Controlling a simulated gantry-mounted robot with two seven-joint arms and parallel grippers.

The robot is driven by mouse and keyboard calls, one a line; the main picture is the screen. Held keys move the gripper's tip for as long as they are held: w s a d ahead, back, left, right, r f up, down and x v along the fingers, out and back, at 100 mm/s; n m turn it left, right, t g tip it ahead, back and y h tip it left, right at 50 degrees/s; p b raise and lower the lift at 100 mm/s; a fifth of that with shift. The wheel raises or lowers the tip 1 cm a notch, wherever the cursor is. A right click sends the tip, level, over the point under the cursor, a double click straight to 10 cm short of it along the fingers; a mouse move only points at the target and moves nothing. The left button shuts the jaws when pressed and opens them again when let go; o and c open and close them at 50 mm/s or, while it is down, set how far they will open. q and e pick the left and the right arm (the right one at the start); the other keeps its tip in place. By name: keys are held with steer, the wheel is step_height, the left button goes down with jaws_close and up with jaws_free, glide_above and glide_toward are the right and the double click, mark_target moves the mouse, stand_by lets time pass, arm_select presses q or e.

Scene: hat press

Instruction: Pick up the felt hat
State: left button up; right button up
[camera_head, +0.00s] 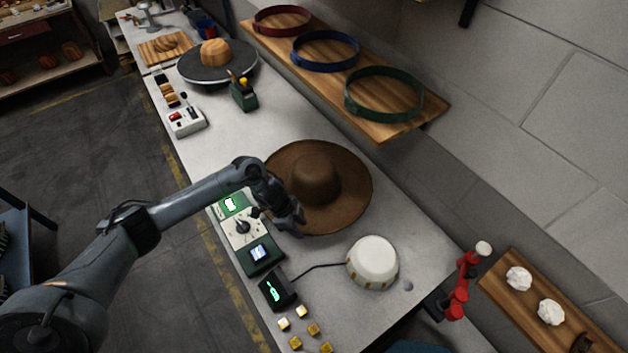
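The brown felt hat (317,180) lies brim down on the white workbench (240,133), crown up, in the middle of the head view. My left gripper (296,228) is at the hat's near left brim edge, with its fingers pointing down toward the bench. The gripper overlaps the brim in the picture. I cannot tell whether it touches the brim or whether its fingers are apart. My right gripper is not in view.
A control panel (246,228) and a small dark display (277,290) line the front edge. A wooden shelf with colored bands (384,93) hangs behind.

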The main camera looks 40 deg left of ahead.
arm_select(q)
steer(key=shift+x, duration=1.3)
jaws_close()
